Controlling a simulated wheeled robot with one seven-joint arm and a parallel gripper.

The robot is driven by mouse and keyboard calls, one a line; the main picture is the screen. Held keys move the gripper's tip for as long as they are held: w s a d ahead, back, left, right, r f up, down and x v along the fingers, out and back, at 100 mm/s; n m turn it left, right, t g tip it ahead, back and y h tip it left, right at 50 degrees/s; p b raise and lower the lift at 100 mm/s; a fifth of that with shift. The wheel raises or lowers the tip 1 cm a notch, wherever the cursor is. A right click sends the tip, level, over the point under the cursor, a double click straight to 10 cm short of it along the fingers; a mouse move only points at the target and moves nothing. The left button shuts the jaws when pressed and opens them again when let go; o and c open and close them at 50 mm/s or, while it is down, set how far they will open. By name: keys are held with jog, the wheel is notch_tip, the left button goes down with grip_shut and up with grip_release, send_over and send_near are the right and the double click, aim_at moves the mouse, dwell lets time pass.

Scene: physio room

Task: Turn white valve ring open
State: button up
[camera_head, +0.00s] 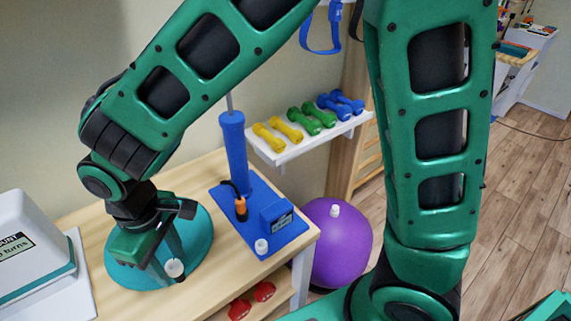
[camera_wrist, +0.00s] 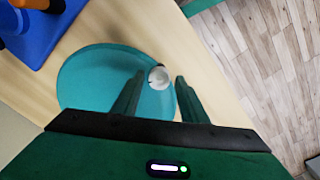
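The white valve ring (camera_head: 174,267) is a small white cylinder at the near edge of a round teal cushion (camera_head: 120,272), which lies on the wooden table. My gripper (camera_head: 170,277) points down at the ring. In the wrist view the ring (camera_wrist: 158,77) lies between the fingertips of my gripper (camera_wrist: 160,79), with a narrow gap on each side. The fingers are open. The wrist view also shows the teal cushion (camera_wrist: 90,80). In the head view the fingers partly hide the ring, so its exact height against the fingertips is unclear.
A blue pump (camera_head: 234,150) stands on a blue base with a small white cap (camera_head: 261,246) to the right. A white box (camera_head: 30,250) is at the left. A purple ball (camera_head: 340,250) and a dumbbell shelf (camera_head: 290,150) are beyond the table (camera_head: 220,285).

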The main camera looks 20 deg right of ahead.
aim_at(176, 262)
jog(key=m, duration=0.4)
jog(key=shift+d, duration=0.1)
notch_tip(176, 262, up, 11)
jog(key=w+d+m, duration=0.2)
jog(key=d+m, duration=0.2)
jog(key=d, duration=1.2)
jog(key=w+d+m+h, duration=0.1)
jog(key=w+d+m, duration=0.2)
jog(key=d, duration=1.3)
jog(key=shift+d+r+m, duration=0.4)
jog(key=shift+r, duration=0.05)
